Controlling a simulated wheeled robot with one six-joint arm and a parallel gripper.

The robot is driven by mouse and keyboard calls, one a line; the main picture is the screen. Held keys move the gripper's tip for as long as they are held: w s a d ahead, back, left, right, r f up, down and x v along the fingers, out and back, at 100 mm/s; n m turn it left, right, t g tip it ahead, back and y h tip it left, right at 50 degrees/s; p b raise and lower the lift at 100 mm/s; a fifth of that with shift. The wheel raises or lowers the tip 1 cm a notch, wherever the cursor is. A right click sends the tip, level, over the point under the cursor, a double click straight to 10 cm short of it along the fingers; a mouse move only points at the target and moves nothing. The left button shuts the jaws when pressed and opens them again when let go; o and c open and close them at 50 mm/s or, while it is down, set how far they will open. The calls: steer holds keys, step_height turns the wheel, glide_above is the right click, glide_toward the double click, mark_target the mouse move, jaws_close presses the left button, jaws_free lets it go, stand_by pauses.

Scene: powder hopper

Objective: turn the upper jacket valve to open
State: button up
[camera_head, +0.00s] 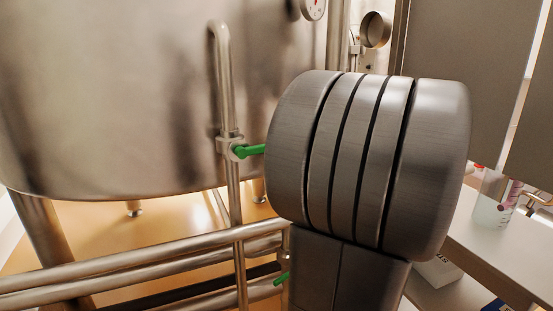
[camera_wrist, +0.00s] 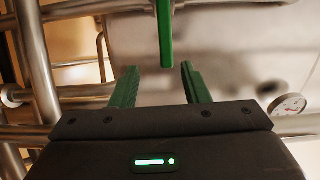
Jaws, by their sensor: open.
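The upper jacket valve (camera_head: 228,146) sits on a vertical steel pipe beside the tank. Its green handle (camera_head: 248,151) points right, across the pipe, and its far end is hidden behind my arm. In the wrist view a green handle (camera_wrist: 165,32) hangs in from the top edge, beyond and roughly between my fingertips. My gripper (camera_wrist: 160,69) is open, with two dark green fingers apart and nothing between them. The handle looks clear of both fingers. My gripper is hidden behind my arm in the head view.
A lower green handle (camera_head: 281,278) shows partly below, beside my arm. Horizontal steel pipes (camera_head: 140,267) cross the lower left. The large steel tank (camera_head: 110,90) fills the back left. A round gauge (camera_wrist: 288,106) shows at the right of the wrist view. A white bench (camera_head: 495,262) stands at right.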

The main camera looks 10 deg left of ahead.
steer(key=p+x, duration=0.1)
steer(key=x, duration=1.3)
steer(key=shift+r, duration=0.55)
steer(key=shift+d, duration=0.1)
jaws_close()
